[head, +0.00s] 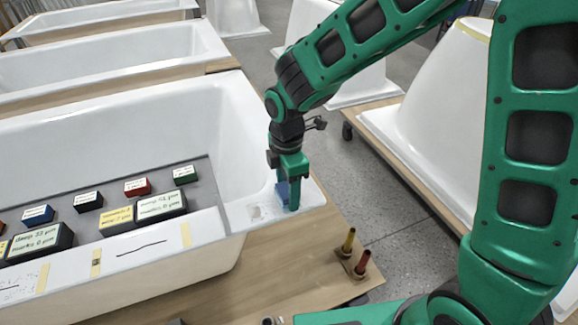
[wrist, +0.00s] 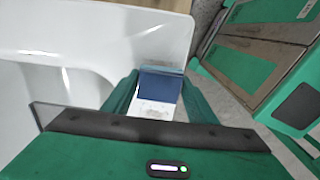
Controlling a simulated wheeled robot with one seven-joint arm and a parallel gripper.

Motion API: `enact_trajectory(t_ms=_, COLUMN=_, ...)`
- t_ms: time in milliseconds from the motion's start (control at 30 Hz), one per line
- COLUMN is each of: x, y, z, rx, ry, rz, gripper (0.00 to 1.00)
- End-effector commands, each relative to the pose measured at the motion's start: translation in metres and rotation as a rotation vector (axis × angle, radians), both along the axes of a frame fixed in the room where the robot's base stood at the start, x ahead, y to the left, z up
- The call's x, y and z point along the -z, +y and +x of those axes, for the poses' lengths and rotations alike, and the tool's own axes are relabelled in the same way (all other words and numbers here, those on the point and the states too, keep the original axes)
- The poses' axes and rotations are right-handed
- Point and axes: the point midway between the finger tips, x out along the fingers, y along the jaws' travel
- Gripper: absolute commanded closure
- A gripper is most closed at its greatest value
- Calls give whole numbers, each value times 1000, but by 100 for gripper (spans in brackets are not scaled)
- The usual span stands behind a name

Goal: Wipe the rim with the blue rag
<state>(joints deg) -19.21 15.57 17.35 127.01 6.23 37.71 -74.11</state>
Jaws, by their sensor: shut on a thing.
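The blue rag (head: 282,193) is a small folded blue piece, held between the green fingers of my gripper (head: 287,200) at the right end of the white bathtub's rim (head: 262,213). In the wrist view the blue rag (wrist: 160,86) shows between the two green fingers of my gripper (wrist: 157,95), over the white rim (wrist: 120,65). The gripper is shut on the rag and points down. The rag is at or just above the rim; contact is hard to tell.
A grey board (head: 205,195) with small coloured blocks and labelled boxes lies across the tub, left of my gripper. Yellow tape strips (head: 186,234) and a black line mark the near rim. More tub shells stand around.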

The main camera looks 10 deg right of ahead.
Motion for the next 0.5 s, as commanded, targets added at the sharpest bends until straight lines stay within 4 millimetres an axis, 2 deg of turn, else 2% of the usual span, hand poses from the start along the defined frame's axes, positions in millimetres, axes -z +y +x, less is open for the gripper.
enact_trajectory(t_ms=33, x=-11, y=1, z=1, rx=-1, ry=-6, rz=3, gripper=80)
enact_trajectory(t_ms=500, x=-52, y=3, z=1, rx=-4, ry=-6, rz=4, gripper=80)
